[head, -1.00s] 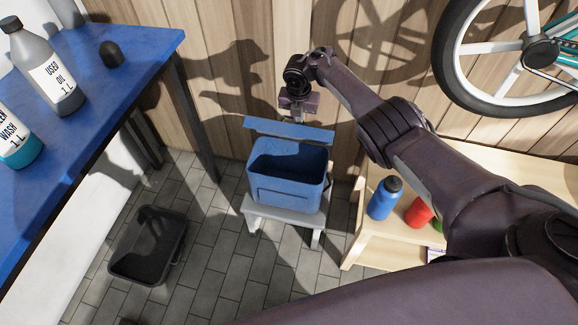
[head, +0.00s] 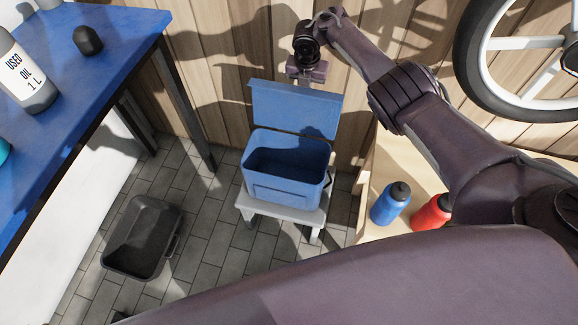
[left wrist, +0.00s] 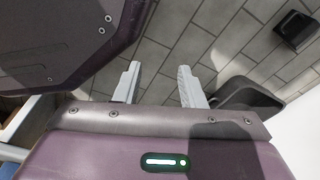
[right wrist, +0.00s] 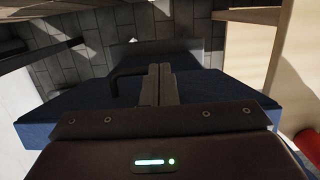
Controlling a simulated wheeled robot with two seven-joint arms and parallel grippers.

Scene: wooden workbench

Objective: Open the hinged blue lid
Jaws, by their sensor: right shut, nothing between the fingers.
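The blue lid (head: 295,110) stands raised, nearly upright, along the back edge of the blue bin (head: 284,192) in the head view. The bin's dark interior shows. My right gripper (head: 306,77) is at the lid's upper edge, with its fingertips hidden behind the lid. In the right wrist view its fingers (right wrist: 160,70) are shut together and empty, over a blue surface (right wrist: 80,105) with a black handle (right wrist: 122,77). Whether they touch the lid is unclear. My left gripper (left wrist: 158,78) is open and empty above the floor in the left wrist view.
The bin rests on a grey stool (head: 252,207) near the wooden wall. A black tray (head: 140,243) lies on the tiled floor, left. A blue workbench (head: 85,95) holds bottles. A wooden shelf at right carries a blue bottle (head: 390,205) and a red bottle (head: 430,213). A bicycle wheel (head: 483,65) hangs above.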

